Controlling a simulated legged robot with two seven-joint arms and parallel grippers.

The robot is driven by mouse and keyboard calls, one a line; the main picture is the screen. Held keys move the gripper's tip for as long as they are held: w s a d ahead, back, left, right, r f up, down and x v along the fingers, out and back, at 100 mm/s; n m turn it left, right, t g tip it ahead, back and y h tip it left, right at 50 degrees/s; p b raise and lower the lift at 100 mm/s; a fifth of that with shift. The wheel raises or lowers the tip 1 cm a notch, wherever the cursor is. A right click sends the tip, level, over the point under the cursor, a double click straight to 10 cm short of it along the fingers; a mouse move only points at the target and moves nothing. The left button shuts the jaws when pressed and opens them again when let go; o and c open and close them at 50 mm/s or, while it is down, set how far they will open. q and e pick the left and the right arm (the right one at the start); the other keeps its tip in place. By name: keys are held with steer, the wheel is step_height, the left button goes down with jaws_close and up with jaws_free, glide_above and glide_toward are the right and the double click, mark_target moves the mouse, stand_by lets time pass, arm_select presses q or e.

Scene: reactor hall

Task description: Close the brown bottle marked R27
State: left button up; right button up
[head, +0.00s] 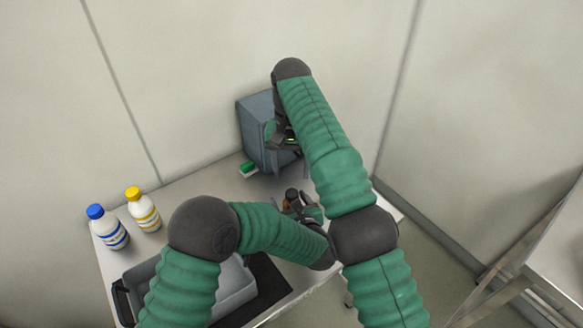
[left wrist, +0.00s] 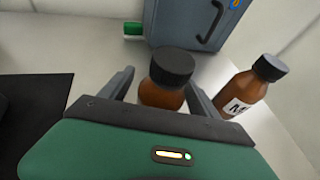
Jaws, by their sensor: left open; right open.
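A brown bottle with a black cap (left wrist: 164,84) stands between the fingers of my left gripper (left wrist: 163,90) in the left wrist view. Its label is hidden, so I cannot read a mark. I cannot tell whether the cap is tight or whether the fingers touch the bottle. A second brown bottle (left wrist: 250,90), black-capped with a label starting with "M", stands to the right. My left gripper (head: 303,206) is low over the table in the head view, partly hidden by my arms. My right gripper (head: 286,143) is open and higher, in front of the grey-blue cabinet.
The grey-blue cabinet (head: 252,128) stands at the back of the table, with a small green-topped item (head: 248,168) beside it. A blue-capped bottle (head: 108,228) and a yellow-capped bottle (head: 143,210) stand at the left. A grey tray (head: 236,286) lies in front, near a black mat (head: 268,280).

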arm_select(q)
steer(key=p+v, duration=0.1)
steer(key=v, duration=1.5)
steer(key=shift+s+p, duration=0.3)
steer(key=shift+d, duration=0.1)
